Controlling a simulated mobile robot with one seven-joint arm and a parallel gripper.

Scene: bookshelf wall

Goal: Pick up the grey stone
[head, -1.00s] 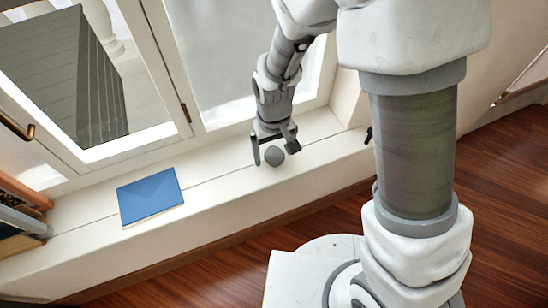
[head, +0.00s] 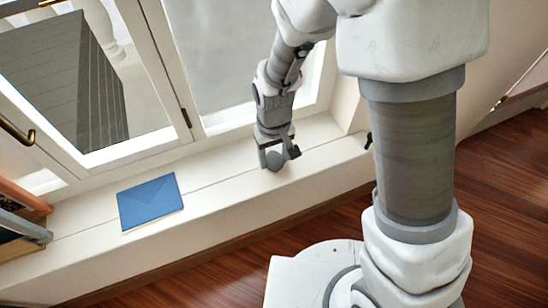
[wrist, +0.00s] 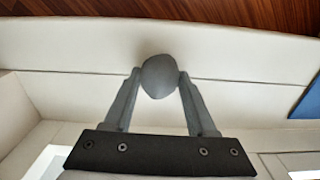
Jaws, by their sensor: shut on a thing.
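The grey stone (head: 274,160) is small and rounded, and it is at the window sill in the head view. My gripper (head: 277,155) is over the sill, shut on the stone. In the wrist view the stone (wrist: 160,76) sits between the two fingertips of my gripper (wrist: 158,78), with a finger against each side. I cannot tell whether the stone touches the sill or is just above it.
The white window sill (head: 235,197) runs below the closed windows. A blue envelope-like item (head: 150,202) lies on it to the left. Books (head: 22,222) stand at the far left edge. The wooden floor (head: 500,200) is clear at the right.

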